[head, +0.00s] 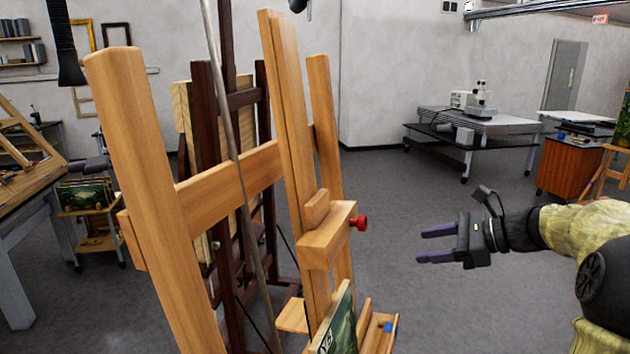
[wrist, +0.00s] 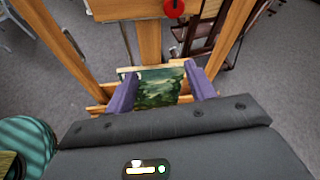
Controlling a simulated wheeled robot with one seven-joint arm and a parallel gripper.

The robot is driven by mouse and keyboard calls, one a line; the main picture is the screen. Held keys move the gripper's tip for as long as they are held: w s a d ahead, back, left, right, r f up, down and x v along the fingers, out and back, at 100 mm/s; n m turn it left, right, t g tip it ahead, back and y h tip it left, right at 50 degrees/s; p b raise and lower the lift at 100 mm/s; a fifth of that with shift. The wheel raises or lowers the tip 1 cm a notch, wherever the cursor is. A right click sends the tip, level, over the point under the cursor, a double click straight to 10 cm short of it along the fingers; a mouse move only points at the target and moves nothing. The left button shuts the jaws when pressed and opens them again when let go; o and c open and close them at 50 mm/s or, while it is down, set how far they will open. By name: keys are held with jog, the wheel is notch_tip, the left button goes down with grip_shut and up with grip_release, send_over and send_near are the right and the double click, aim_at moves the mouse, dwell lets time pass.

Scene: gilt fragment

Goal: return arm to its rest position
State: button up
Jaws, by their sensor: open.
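My gripper (head: 437,244) is at the right in the head view, with its two purple fingers spread apart and nothing between them. It points left toward a wooden easel (head: 230,190), with a clear gap before the easel's post. In the wrist view my gripper (wrist: 160,88) is also open. Beyond its fingers a small green painting (wrist: 158,88) rests on the easel's lower ledge. The painting (head: 340,325) is cut off by the bottom edge in the head view.
A red knob (head: 359,223) sticks out of the easel's clamp block. A dark easel (head: 205,110) stands behind. A wheeled table (head: 470,130) with a microscope and a brown cabinet (head: 573,165) stand at the back right. The grey floor between is clear.

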jog(key=s+a+f+n+g+h, duration=0.2)
jog(key=s+a+f+n+h, duration=0.15)
jog(key=f, duration=0.35)
jog(key=s+a+f+n+g+h, duration=0.25)
jog(key=a+f+n, duration=0.2)
jog(key=f, duration=0.25)
jog(key=s+a+f+n+h, duration=0.1)
jog(key=s+f+n+h, duration=0.1)
jog(key=s+f+n, duration=0.2)
jog(key=s+a+f+n+h, duration=0.2)
jog(key=s+f+n, duration=0.2)
jog(key=s+n, duration=0.5)
jog(key=shift+a+f+n+h, duration=0.2)
jog(key=shift+f+n+h, duration=0.1)
jog(key=shift+n+h, duration=0.1)
